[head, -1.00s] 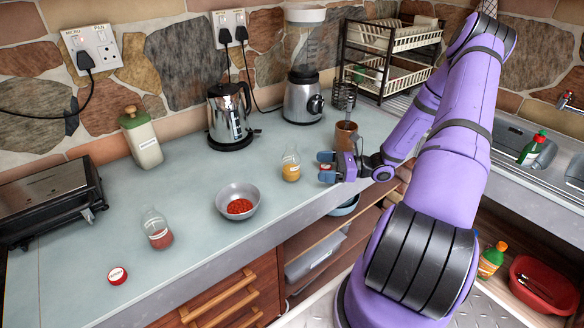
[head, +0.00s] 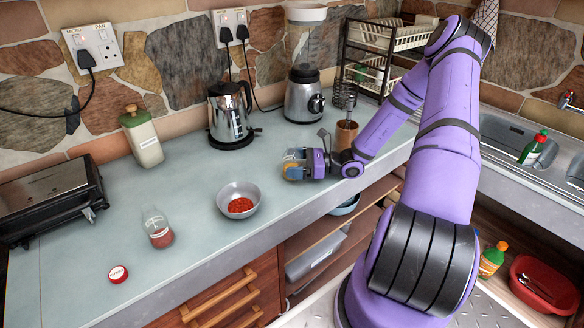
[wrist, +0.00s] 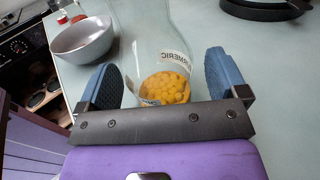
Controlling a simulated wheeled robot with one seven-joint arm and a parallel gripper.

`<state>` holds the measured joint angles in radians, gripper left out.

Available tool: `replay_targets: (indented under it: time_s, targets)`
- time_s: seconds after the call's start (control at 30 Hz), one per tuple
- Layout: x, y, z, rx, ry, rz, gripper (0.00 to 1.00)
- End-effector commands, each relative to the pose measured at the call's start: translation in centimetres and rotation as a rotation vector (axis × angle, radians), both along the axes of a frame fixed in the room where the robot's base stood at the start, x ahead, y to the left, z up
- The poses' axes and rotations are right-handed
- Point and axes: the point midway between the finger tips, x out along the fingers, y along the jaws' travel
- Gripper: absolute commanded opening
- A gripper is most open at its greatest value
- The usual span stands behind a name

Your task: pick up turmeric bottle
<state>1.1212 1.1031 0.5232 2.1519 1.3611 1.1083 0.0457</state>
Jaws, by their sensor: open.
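The turmeric bottle is a clear glass bottle with yellow contents and a label reading TURMERIC. In the wrist view the bottle (wrist: 160,50) stands between the two blue finger pads of my gripper (wrist: 163,80), with a gap visible on each side. Its top is cut off by the picture edge and its base is partly hidden by the gripper body. In the head view my gripper (head: 294,163) is low over the counter at the bottle's place and hides most of it. A little of its yellow (head: 292,174) shows there. The gripper is open.
A grey bowl of red contents (head: 223,206) sits left of my gripper. Further left are a glass bottle with red contents (head: 158,233) and a red lid (head: 118,273). A brown cup (head: 346,136) stands close behind my wrist. A kettle (head: 229,115) and blender (head: 303,97) stand at the back.

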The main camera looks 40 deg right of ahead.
Motion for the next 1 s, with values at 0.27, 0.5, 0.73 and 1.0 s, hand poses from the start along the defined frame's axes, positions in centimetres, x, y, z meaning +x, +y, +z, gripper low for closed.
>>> replay_targets:
  time_s: [0.27, 0.5, 0.73, 1.0]
  targets:
    - [0.0, -0.1, 0.0, 0.0, 0.0, 0.0, 0.46]
    - [0.0, -0.1, 0.0, 0.0, 0.0, 0.0, 0.35]
    - [0.0, -0.1, 0.2, -0.001, -0.001, 0.001, 0.35]
    - [0.4, -0.2, 1.5, -0.002, -0.001, 0.006, 0.35]
